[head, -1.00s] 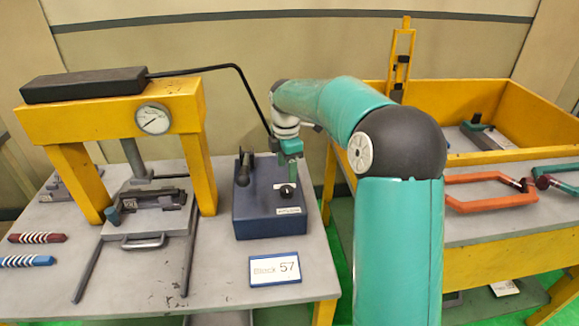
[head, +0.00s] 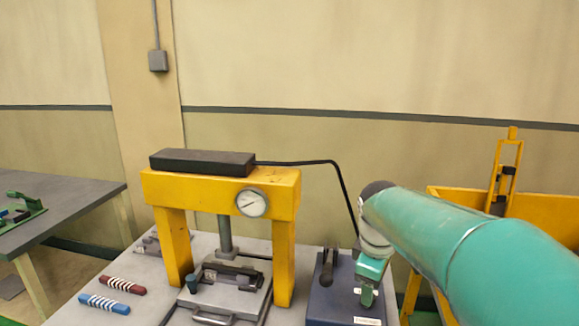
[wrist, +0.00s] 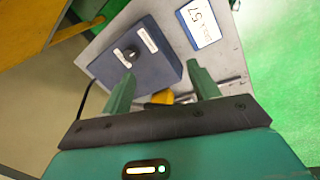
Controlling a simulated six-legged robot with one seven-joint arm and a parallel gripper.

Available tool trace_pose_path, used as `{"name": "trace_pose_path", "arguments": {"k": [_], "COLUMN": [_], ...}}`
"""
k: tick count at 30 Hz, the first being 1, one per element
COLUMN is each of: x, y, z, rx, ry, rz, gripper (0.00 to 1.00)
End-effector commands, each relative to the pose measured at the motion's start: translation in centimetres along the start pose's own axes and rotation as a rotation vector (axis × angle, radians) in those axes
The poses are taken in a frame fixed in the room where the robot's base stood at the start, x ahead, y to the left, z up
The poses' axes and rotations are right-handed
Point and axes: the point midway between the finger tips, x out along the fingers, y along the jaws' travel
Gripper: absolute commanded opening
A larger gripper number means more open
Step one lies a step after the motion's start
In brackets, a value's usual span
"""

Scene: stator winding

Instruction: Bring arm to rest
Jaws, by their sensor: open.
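My gripper (wrist: 161,88) is open and empty in the wrist view, its two green fingers spread apart. Between and beyond the fingers is the dark blue box (wrist: 140,55) with a black knob. In the head view my gripper (head: 367,292) hangs at the end of my teal arm, in front of the blue box (head: 325,300), and its fingertips are too small to make out. I cannot tell how far it is above the box. My arm reaches in from the right edge.
A yellow press (head: 222,190) with a gauge stands left of my gripper. Red (head: 122,285) and blue (head: 104,304) striped pieces lie on the grey table. A yellow bin (head: 548,207) is behind my arm. A white label card (wrist: 199,23) lies beside the box.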

Motion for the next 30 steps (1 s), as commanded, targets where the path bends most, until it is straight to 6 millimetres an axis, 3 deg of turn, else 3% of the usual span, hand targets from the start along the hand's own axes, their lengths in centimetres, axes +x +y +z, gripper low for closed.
{"name": "trace_pose_path", "arguments": {"k": [3, 9, 18, 24, 30], "x": [-2.0, -3.7, -3.6, -3.1, -3.0], "y": [-3.2, -8.4, -15.4, -17.2, -17.2], "z": [1.6, 4.4, 8.2, 9.1, 9.1], "rx": [0.166, 0.464, 0.882, 1.003, 1.008], "ry": [0.029, 0.111, 0.278, 0.329, 0.330], "rz": [0.048, 0.094, 0.085, 0.062, 0.060], "gripper": [0.60, 0.60, 0.60, 0.60, 0.60]}}
